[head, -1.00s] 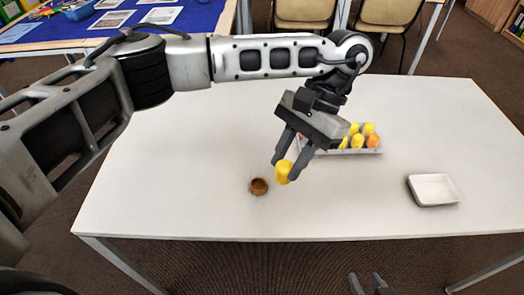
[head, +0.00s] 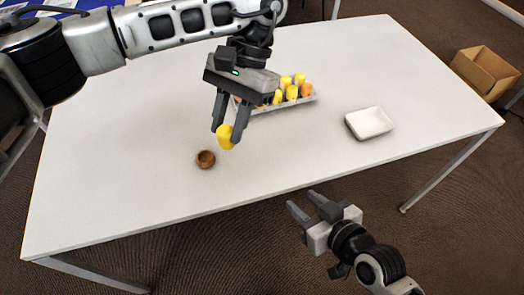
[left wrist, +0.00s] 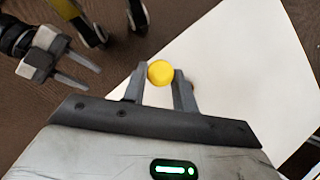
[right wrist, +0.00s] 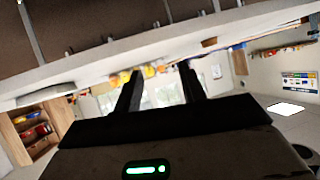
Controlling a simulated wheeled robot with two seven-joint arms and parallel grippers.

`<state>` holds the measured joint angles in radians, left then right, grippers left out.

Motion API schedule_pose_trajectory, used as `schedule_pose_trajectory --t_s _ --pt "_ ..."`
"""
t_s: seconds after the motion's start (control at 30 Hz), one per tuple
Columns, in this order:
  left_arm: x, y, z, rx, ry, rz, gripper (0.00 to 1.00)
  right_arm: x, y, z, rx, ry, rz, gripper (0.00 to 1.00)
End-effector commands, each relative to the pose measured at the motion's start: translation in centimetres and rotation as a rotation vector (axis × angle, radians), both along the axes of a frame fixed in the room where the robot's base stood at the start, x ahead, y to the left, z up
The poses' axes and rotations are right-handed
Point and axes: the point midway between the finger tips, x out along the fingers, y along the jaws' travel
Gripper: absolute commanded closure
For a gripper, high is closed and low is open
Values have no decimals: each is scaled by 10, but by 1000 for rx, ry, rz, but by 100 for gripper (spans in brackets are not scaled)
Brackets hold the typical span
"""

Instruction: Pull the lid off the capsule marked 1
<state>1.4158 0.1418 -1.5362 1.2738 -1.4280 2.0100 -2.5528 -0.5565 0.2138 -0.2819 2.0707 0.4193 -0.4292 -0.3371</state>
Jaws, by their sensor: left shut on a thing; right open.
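My left gripper (head: 230,132) is shut on a yellow capsule (head: 225,138) and holds it above the white table. In the left wrist view the round yellow end of the capsule (left wrist: 161,72) shows between the fingertips. No number can be read on it. My right gripper (head: 302,207) is open and empty, off the table's front edge. A tray (head: 275,106) with several yellow and orange capsules (head: 292,91) stands behind the left gripper, which partly hides it. I cannot tell which capsule is marked 1.
An empty white dish (head: 369,123) stands at the right. A cardboard box (head: 484,72) is on the floor beyond the table. The table's left side is clear.

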Motion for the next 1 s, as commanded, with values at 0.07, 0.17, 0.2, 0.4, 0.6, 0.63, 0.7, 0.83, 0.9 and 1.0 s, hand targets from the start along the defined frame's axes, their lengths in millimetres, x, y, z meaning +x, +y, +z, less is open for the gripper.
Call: schedule_pose_trajectory --t_s 0.07,0.17,0.2,0.4,0.6,0.63,0.7,0.83,0.9,1.0 --pt "0 0 0 0 0 0 82 9 18 22 42 -67 90 59" --pt "0 0 0 0 0 0 82 16 39 49 96 -153 199 59" --pt "0 0 0 0 0 0 82 17 46 61 116 -187 237 59" --pt "0 0 0 0 0 0 82 20 71 107 200 -338 383 59" --pt "0 0 0 0 0 0 82 19 80 131 244 -418 443 59" --pt "0 0 0 0 0 0 82 19 81 133 248 -425 447 59" --pt "0 0 0 0 0 0 82 19 83 135 252 -432 452 59" --pt "0 0 0 0 0 0 82 24 90 136 256 -435 452 59" --pt "0 0 0 0 0 0 82 28 96 136 256 -435 451 59" --pt "0 0 0 0 0 0 82 35 105 136 256 -434 450 59"
